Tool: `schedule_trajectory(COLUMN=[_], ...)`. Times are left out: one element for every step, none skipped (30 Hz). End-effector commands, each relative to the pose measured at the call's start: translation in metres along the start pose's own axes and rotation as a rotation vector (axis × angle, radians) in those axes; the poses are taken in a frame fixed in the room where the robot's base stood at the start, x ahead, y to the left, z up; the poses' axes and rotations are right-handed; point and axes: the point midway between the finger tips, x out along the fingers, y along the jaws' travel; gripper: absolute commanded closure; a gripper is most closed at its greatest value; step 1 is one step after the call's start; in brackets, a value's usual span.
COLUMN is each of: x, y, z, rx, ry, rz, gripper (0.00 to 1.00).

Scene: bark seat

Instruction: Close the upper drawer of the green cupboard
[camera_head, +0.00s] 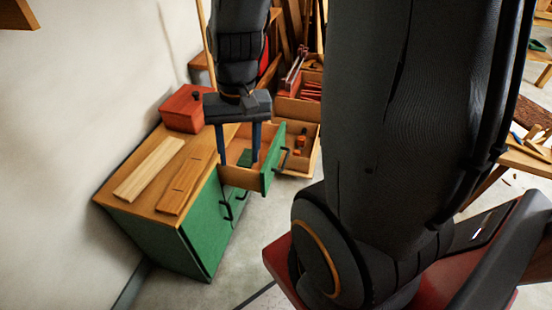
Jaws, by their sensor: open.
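The green cupboard (205,225) has a wooden top and stands against the wall at left. Its upper drawer (238,176) is pulled out. The drawer's green front (272,157) faces right and carries a black handle (283,160). A small green object (245,157) lies inside the drawer. My gripper (238,160) points down at the open drawer with its two blue fingers spread apart and nothing between them that I can make out as held. The fingertips appear at or within the drawer opening, behind its front; I cannot tell whether they touch it.
Two wooden boards (150,167) and a red box (186,109) lie on the cupboard top. A workbench (525,162) with tools is at right. My arm hides much of the middle.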

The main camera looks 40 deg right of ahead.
Motion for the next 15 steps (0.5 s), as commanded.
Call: schedule_trajectory(x=[0.014,0.021,0.029,0.035,0.042,0.050,0.056,0.063,0.072,0.079,0.086,0.094,0.100,0.106,0.114], y=[0.011,0.017,0.025,0.032,0.040,0.051,0.060,0.070,0.084,0.095,0.106,0.122,0.133,0.144,0.158], z=[-0.017,-0.027,-0.040,-0.050,-0.060,-0.073,-0.082,-0.092,-0.104,-0.113,-0.121,-0.131,-0.138,-0.144,-0.151], rx=[0.156,0.257,0.393,0.494,0.595,0.731,0.832,0.932,1.066,1.165,1.263,1.388,1.477,1.561,1.663], ry=[-0.011,-0.016,-0.023,-0.029,-0.035,-0.043,-0.049,-0.054,-0.062,-0.068,-0.075,-0.083,-0.089,-0.095,-0.104], rz=[-0.026,-0.043,-0.068,-0.086,-0.104,-0.128,-0.146,-0.164,-0.188,-0.206,-0.224,-0.248,-0.266,-0.282,-0.302], gripper=[0.61,0.66,0.73,0.78,0.83,0.89,0.94,1.00,1.00,1.00,1.00,1.00,1.00,1.00,1.00])
